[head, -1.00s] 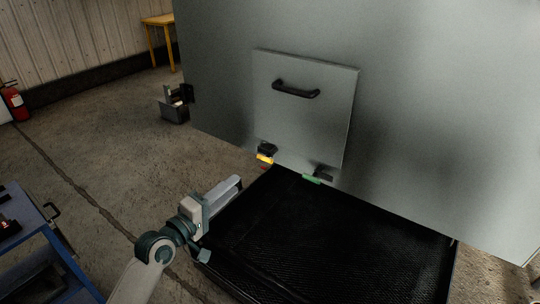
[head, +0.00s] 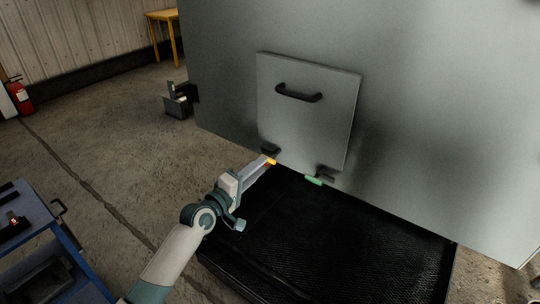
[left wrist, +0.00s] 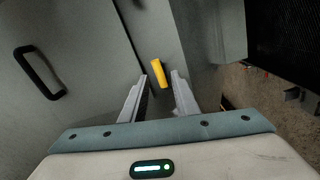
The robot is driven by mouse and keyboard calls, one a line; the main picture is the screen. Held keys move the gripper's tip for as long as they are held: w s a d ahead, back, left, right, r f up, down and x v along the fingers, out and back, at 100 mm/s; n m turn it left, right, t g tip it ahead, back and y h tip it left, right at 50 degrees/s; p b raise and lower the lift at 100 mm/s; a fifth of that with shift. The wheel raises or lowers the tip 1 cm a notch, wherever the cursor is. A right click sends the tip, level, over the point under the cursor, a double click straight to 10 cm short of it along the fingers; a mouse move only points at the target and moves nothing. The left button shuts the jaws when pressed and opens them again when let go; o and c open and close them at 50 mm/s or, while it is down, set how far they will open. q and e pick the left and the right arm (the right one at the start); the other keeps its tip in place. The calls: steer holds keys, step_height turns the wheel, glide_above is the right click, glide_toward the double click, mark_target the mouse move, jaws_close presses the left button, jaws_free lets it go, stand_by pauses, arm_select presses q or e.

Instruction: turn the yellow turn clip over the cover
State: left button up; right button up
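The yellow turn clip (head: 270,160) sits at the lower left edge of the cover (head: 309,115), a grey panel with a black handle (head: 299,93). In the left wrist view the yellow clip (left wrist: 159,74) stands just beyond the fingertips, in line with the gap between them. My left gripper (head: 266,165) is open, its fingers reaching up to the clip; the open fingers also show in the left wrist view (left wrist: 160,82). I cannot tell whether they touch the clip. A green clip (head: 314,181) sits at the cover's lower right edge. My right gripper is not in view.
The cover is on a large grey enclosure wall (head: 430,130). A black ribbed mat or tray (head: 330,245) lies below it. A blue cart (head: 50,245) stands at the lower left, a yellow table (head: 163,16) at the back. Bare floor lies between.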

mark_target(270, 156)
arm_select(q)
steer(key=x, duration=0.6)
steer(key=shift+w+d+p, duration=0.15)
steer(key=shift+w+p, duration=0.05)
steer(key=shift+p, duration=0.1)
steer(key=shift+c, duration=0.3)
